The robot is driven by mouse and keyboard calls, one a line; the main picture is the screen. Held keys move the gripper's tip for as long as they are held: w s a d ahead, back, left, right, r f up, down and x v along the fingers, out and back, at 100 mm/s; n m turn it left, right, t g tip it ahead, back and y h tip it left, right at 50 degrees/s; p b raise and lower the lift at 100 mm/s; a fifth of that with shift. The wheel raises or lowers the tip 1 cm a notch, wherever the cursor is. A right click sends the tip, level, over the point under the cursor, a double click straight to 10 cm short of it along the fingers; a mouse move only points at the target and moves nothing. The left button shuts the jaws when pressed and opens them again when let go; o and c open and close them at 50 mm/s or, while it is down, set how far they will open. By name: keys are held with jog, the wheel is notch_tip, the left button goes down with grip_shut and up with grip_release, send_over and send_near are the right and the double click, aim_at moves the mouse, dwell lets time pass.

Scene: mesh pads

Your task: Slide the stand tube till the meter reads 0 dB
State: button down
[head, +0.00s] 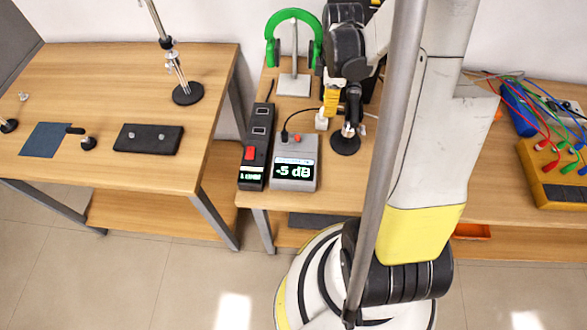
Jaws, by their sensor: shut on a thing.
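The meter (294,172) is a grey box on the middle bench with a red button on top. Its lit display shows 5 dB with a small sign in front that is hard to make out. The stand (345,142) has a round black base and stands upright just right of and behind the meter. My gripper (350,126) comes down over the stand and is shut on its tube. The grip is small and dark in this view, and most of the tube is hidden behind the gripper and wrist.
A black power strip (256,150) with a lit display lies left of the meter. Green headphones (294,25) hang on a stand behind. A dark cable runs from the meter towards my wrist. A yellow box with leads (555,170) is at right. The left bench (90,80) is separate.

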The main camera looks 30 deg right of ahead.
jog(key=shift+r+p, duration=0.8)
jog(key=shift+r, duration=0.45)
jog(key=c, duration=1.2)
grip_release()
notch_tip(320, 180, up, 12)
jog(key=s+a+m+t+b, duration=0.2)
jog(key=a+m, duration=0.1)
jog(key=a, duration=0.3)
jog(key=s+a+m+t+b, duration=0.1)
jog(key=s+a+m+t, duration=0.1)
jog(key=a+m, duration=0.2)
jog(key=s+a+f+m+t+b, duration=0.1)
jog(key=s+a+m+t+b, duration=0.1)
jog(key=a, duration=0.8)
jog(key=shift+s+a+f+m+t+b, duration=0.1)
jog(key=shift+a+m+t+b, duration=0.2)
jog(key=shift+m+t, duration=0.4)
